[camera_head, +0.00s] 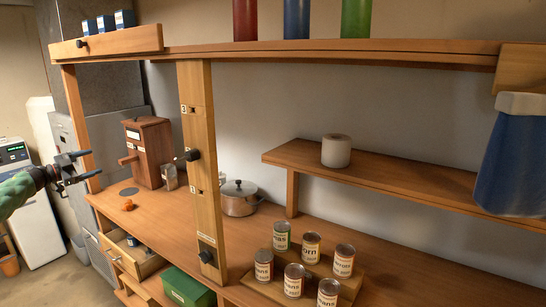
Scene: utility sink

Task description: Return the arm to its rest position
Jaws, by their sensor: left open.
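My left gripper (90,164) comes in from the left edge on a green arm. Its dark fingers are spread apart with nothing between them. It hangs in the air left of the wooden counter (225,235), in front of the shelf's left post in the picture. My right gripper is not in view.
A wooden box with a spout (148,152), a lidded pot (239,198) and several cans (311,246) stand on the counter. An upright wooden board (199,150) rises at the front. A drawer (131,254) is open below. A paper roll (336,151) sits on a shelf.

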